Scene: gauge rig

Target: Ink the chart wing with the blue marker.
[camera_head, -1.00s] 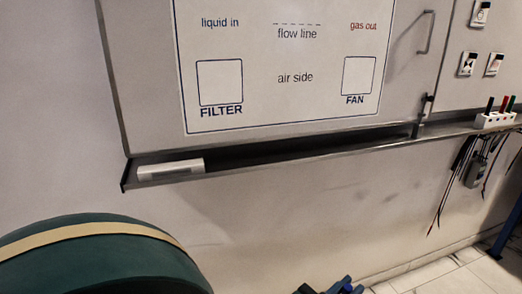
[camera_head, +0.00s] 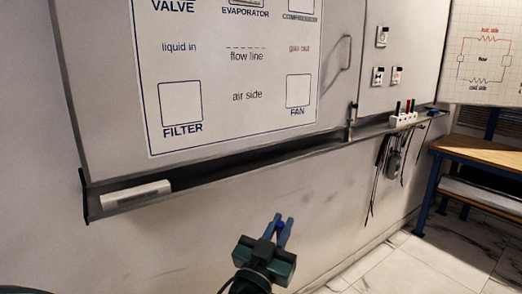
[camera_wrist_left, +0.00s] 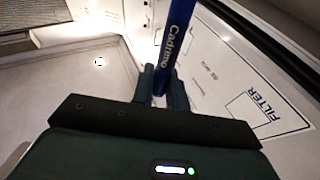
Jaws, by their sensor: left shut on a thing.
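My left gripper (camera_head: 279,230) is in front of the wall, below the board's tray. It is shut on the blue marker, which shows in the left wrist view (camera_wrist_left: 178,40) as a blue barrel with white lettering, standing up from between the fingers. In the head view only a small blue part of it shows between the fingers. A white panel with a drawn circuit chart (camera_head: 482,58), probably the chart wing, is at the right, with red lettering at its top. Its right side is cut off by the frame. My right gripper is not in view.
The main whiteboard (camera_head: 225,135) carries a labelled diagram. A ledge (camera_head: 250,162) runs below it, with a white eraser-like block (camera_head: 135,194) at left. Cables hang below. A wooden-topped bench (camera_head: 480,150) stands at right.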

